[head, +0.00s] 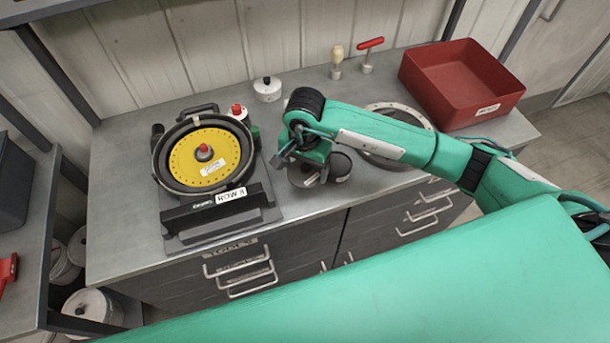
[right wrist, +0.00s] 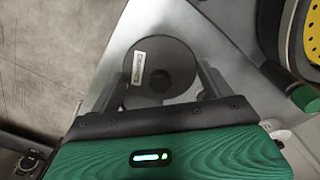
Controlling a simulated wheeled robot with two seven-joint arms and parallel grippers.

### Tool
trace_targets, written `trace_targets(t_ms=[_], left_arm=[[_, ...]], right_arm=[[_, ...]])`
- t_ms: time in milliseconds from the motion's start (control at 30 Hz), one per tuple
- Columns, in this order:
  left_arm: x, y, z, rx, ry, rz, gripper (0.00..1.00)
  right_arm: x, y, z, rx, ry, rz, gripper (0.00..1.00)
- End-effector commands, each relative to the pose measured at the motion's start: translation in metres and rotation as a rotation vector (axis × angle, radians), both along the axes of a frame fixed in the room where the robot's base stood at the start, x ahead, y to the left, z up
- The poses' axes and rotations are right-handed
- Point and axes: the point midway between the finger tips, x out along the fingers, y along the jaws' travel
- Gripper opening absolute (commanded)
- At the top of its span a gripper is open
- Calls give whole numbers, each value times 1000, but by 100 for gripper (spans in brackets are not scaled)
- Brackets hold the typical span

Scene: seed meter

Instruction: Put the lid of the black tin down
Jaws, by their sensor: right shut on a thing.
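My right gripper (head: 304,165) is over the front middle of the bench, shut on the round dark lid (head: 303,181). In the right wrist view the lid (right wrist: 146,88) sits between the two fingers (right wrist: 162,85), with a white label and a small knob on its face. A second dark round thing (head: 341,166), which looks like the black tin, stands just right of the gripper in the head view, partly covered by it. How high the lid is above the bench cannot be told. My left gripper is not in view.
A seed meter with a yellow disc (head: 190,174) stands to the left. A white tin (head: 267,92) and two small hand tools (head: 337,62) are at the back. A metal ring (head: 415,112) lies behind my right arm, and a red bin (head: 460,80) is at the back right.

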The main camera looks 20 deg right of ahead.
Motion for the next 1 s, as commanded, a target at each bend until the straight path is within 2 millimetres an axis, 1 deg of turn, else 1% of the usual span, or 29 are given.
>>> trace_targets(t_ms=[33, 100, 167, 267, 367, 500, 567, 633, 800, 933, 967, 1000], left_arm=[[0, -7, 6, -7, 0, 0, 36], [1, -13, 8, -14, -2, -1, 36], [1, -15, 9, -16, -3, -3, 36], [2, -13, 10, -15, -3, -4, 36], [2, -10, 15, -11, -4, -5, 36], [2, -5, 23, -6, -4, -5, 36], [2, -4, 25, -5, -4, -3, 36], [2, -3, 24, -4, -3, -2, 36], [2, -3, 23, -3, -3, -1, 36], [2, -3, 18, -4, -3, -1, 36], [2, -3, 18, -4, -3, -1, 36], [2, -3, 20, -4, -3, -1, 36]], right_arm=[[-1, 0, -6, 0, 4, 0, 59], [-1, 0, -16, 0, 3, 0, 59], [0, 1, -21, 1, 1, 1, 59], [0, 0, -27, 1, 1, 1, 59], [-1, 1, -36, 1, 4, 0, 59], [-1, 0, -57, -1, 4, -1, 59], [-1, 0, -64, 1, 2, 0, 59], [0, 0, -68, 1, -1, 1, 59], [0, 0, -68, 1, -1, 2, 59], [0, 0, -71, 0, -1, 2, 59], [0, 0, -71, 1, -1, 2, 83], [0, 0, -70, 1, -1, 1, 91]])
